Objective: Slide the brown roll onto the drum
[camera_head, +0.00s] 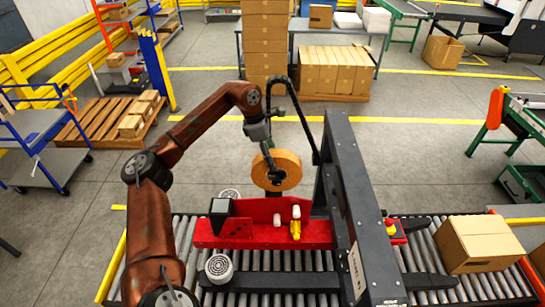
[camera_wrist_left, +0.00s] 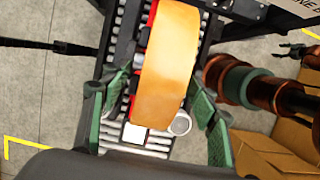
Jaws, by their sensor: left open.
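The brown roll (camera_head: 284,172) is a tan tape-like ring standing upright above the red part of the machine in the head view. In the left wrist view the roll (camera_wrist_left: 168,65) shows edge-on as an orange-tan band. My left gripper (camera_head: 268,158) reaches it from above and behind. Its green fingers (camera_wrist_left: 158,100) are spread, one on each side of the roll, with visible gaps, so it is open around the roll. The drum cannot be made out clearly; the roll and gripper may hide it. My right gripper does not show clearly.
A red machine bed (camera_head: 262,233) lies over a roller conveyor (camera_head: 270,287). A dark upright frame (camera_head: 345,190) stands close right of the roll, with a curved black bar (camera_head: 298,105) behind. A carton (camera_head: 478,243) sits on the conveyor at right. Open floor lies behind.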

